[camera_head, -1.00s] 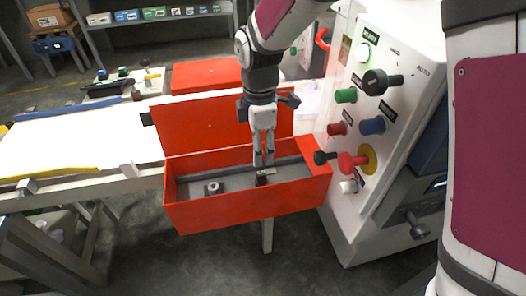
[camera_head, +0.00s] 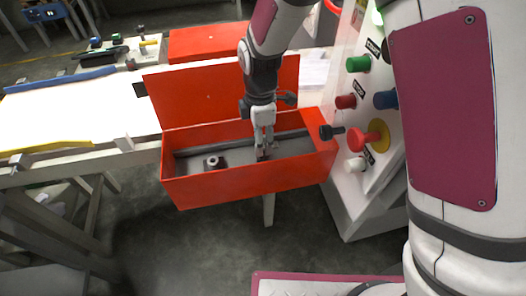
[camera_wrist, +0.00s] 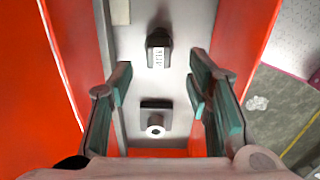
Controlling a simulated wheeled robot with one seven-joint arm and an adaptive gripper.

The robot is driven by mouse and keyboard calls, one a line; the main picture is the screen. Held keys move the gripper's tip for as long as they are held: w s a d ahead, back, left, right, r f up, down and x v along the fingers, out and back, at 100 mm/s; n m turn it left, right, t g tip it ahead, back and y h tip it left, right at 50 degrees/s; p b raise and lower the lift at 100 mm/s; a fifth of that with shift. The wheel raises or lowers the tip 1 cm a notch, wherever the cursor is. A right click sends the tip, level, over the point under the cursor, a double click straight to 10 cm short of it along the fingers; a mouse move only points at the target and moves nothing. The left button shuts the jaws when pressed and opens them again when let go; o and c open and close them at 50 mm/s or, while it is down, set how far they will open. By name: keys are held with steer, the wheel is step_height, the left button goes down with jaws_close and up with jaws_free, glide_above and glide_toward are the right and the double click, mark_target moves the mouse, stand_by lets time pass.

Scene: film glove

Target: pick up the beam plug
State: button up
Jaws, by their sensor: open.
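A small dark block with a white label (camera_wrist: 158,50) lies on the grey floor of the red box in the wrist view. A dark square plate with a pale ring on it (camera_wrist: 155,117) lies nearer the bottom of that view; in the head view this ringed piece (camera_head: 213,162) is left of my gripper. The label is too small to read, so I cannot tell for sure which is the beam plug. My gripper (camera_head: 263,150) reaches down into the box, open. In the wrist view its teal-padded fingertips (camera_wrist: 160,78) stand apart, with the labelled block between and slightly beyond them.
The red box (camera_head: 250,182) has tall walls close on both sides of my fingers, and a raised lid (camera_head: 225,92) behind. A control panel with coloured knobs (camera_head: 362,140) stands close on the right. A white conveyor table (camera_head: 70,115) lies on the left.

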steer(key=f, duration=0.3)
steer(key=f+b, duration=0.1)
steer(key=shift+w+d+f, duration=0.2)
steer(key=shift+d+f, duration=0.05)
steer(key=shift+f, duration=0.15)
steer(key=c, duration=1)
steer(key=shift+c, duration=0.2)
steer(key=shift+r, duration=0.1)
